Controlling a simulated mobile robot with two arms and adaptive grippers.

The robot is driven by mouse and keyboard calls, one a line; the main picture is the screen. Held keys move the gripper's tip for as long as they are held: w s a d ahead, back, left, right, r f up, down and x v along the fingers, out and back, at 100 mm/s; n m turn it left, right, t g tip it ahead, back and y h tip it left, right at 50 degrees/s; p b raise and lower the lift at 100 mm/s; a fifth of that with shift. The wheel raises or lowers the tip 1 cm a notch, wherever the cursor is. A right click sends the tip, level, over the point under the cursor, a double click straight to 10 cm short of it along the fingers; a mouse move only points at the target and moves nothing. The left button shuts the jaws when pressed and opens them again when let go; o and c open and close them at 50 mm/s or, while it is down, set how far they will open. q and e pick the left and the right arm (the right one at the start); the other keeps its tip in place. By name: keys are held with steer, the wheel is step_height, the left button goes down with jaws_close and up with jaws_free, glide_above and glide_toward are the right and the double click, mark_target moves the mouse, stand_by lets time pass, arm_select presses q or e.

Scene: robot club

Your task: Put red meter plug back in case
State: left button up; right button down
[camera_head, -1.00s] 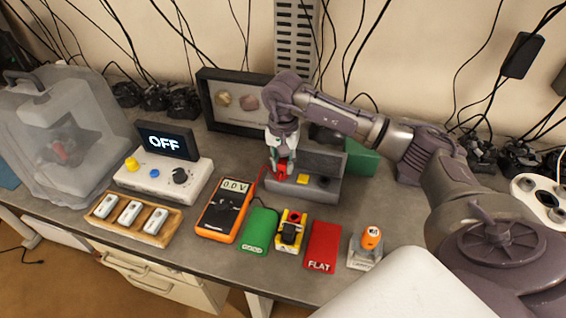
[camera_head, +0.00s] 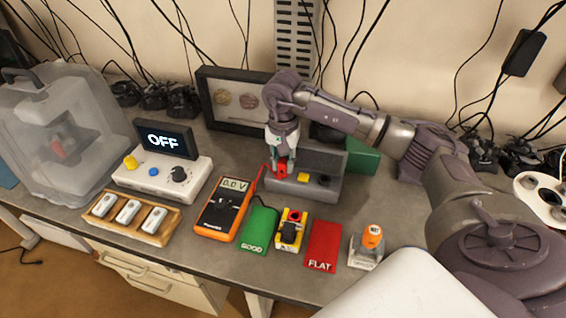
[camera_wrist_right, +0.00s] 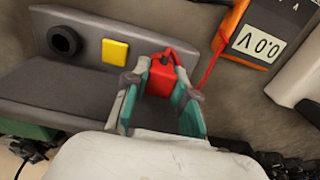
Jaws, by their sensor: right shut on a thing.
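The red meter plug (camera_wrist_right: 160,78) is between the two fingers of my right gripper (camera_wrist_right: 160,105), which is shut on it. In the head view my right gripper (camera_head: 281,160) points down with the red plug (camera_head: 281,168) at its tips, at the left end of the grey case (camera_head: 330,187). The plug is at the case's front ledge; I cannot tell whether it is seated. A red lead runs from it to the orange multimeter (camera_head: 225,207), which reads 0.0 V. The case also shows in the right wrist view (camera_wrist_right: 60,90), with a yellow block and a black round socket. My left gripper is not in view.
In front lie a green GOOD mat (camera_head: 259,228), a yellow battery holder (camera_head: 290,230) and a red FLAT mat (camera_head: 322,243). A white OFF console (camera_head: 160,178), a wooden battery tray (camera_head: 155,236) and a clear box (camera_head: 62,125) stand left. A framed display (camera_head: 240,115) is behind.

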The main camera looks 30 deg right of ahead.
steer(key=c, duration=0.9)
jaws_free()
steer(key=shift+f, duration=0.1)
steer(key=shift+o, duration=0.2)
step_height(320, 180, up, 12)
